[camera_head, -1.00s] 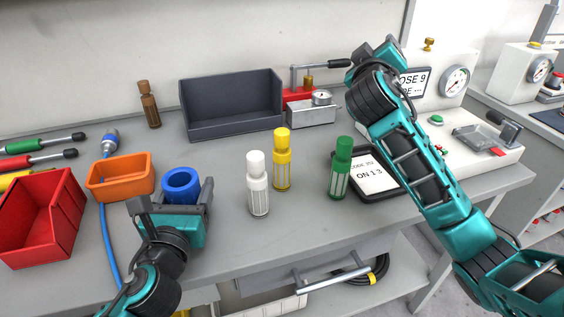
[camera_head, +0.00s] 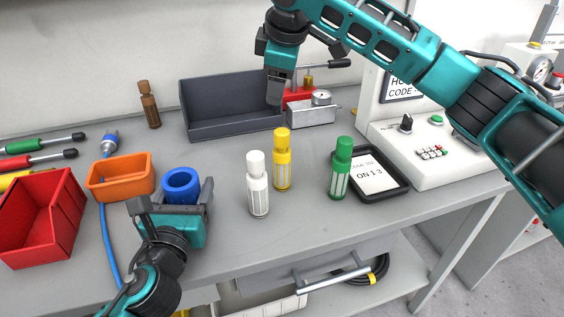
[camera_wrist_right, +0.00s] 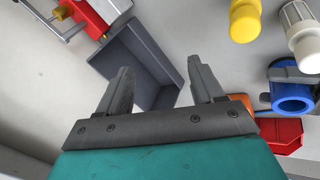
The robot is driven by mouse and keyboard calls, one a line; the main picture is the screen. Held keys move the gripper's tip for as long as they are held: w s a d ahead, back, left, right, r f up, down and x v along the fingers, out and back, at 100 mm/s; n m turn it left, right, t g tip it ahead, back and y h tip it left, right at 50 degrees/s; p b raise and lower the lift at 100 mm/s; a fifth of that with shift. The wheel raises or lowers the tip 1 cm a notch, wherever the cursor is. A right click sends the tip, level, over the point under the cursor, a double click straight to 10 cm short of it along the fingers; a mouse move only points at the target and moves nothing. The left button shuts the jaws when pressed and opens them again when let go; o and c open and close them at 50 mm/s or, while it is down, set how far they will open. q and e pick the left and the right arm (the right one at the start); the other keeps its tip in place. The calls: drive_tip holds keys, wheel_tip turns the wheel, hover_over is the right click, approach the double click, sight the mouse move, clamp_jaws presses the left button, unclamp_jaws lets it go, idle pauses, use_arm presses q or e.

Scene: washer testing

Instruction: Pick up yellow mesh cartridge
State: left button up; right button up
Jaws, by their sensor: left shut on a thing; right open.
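The yellow mesh cartridge (camera_head: 282,160) stands upright on the bench between the white cartridge (camera_head: 257,184) and the green cartridge (camera_head: 340,168). In the right wrist view its yellow top (camera_wrist_right: 245,20) shows at the upper right, outside the jaws. My right gripper (camera_wrist_right: 158,88) is open and empty. In the head view the right gripper (camera_head: 275,92) hangs in front of the grey bin, above and behind the yellow cartridge and apart from it. My left gripper (camera_head: 180,192) is shut on a blue ring-shaped part (camera_head: 181,180) at the left front of the bench.
A dark grey open bin (camera_head: 232,128) stands at the back. A metal fixture with a red clamp (camera_head: 311,112) is beside it. Orange (camera_head: 120,190) and red (camera_head: 27,240) bins stand left. A brown cartridge (camera_head: 149,104) stands behind.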

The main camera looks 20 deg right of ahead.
sight(283, 145)
drive_tip(key=s+g, duration=0.1)
drive_tip(key=s+n+g, duration=0.1)
drive_tip(key=s+g, duration=0.1)
drive_tip(key=s+a+r+n+g, duration=0.1)
drive_tip(key=s, duration=0.1)
drive_tip(key=shift+s, duration=0.25)
drive_tip(key=shift+s+r+g, duration=0.25)
drive_tip(key=shift+s+g, duration=0.35)
drive_tip(key=shift+g, duration=0.1)
drive_tip(key=shift+s+f+n, duration=0.1)
drive_tip(key=shift+f+n, duration=0.15)
drive_tip(key=shift+n, duration=0.05)
wheel_tip(283, 145, down, 11)
drive_tip(key=shift+a+f, duration=0.15)
drive_tip(key=shift+f, duration=0.05)
drive_tip(key=shift+c, duration=0.4)
drive_tip(key=c, duration=1)
drive_tip(key=shift+c, duration=0.5)
drive_tip(key=shift+r, duration=0.1)
